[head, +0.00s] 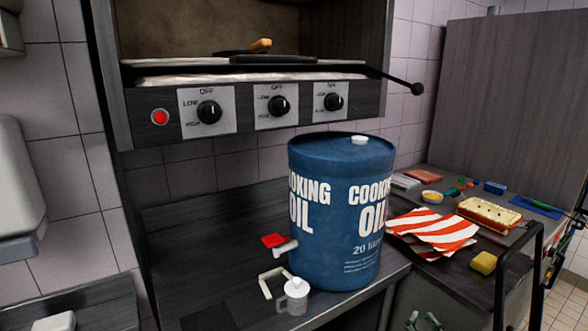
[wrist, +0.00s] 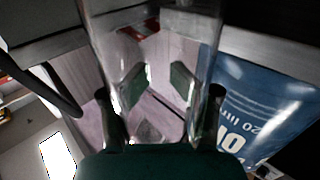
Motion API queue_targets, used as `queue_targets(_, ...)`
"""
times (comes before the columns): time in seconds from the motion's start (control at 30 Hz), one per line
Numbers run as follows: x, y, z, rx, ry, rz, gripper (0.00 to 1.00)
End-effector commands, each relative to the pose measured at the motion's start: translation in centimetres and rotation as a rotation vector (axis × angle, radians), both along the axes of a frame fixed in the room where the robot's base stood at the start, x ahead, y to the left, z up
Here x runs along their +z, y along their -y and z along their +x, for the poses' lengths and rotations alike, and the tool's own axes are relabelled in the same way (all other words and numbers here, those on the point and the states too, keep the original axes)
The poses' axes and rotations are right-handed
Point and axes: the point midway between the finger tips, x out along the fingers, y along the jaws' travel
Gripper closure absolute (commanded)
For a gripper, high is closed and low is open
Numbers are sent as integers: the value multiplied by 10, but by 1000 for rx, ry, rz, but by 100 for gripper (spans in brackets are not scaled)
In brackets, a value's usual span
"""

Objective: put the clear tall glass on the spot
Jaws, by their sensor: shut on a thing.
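The clear tall glass (wrist: 151,40) stands between the fingers of my gripper (wrist: 158,84) in the wrist view. The gripper is shut on it, with a green pad against each side. The glass is see-through, so its far end is hard to make out. In the head view only greenish tips of what look like my gripper (head: 422,321) show at the bottom edge, in front of the counter. The glass cannot be made out there. No marked spot is clearly recognisable in either view.
A big blue cooking oil drum (head: 340,215) stands on the dark counter (head: 215,260), with a red-handled tap (head: 273,241). A small white-lidded jug (head: 294,297) stands before it. Striped cloth (head: 432,232), a yellow sponge (head: 483,263) and a loaf-like block (head: 489,212) lie right. Counter left of the drum is clear.

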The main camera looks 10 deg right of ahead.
Motion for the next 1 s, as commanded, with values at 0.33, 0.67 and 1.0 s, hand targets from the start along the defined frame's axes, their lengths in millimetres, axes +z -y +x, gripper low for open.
queue_targets(0.33,-130,-126,-21,189,-6,8,100)
queue_targets(0.67,-224,-215,-84,335,-1,13,100)
queue_targets(1.0,-252,-239,-113,380,5,14,100)
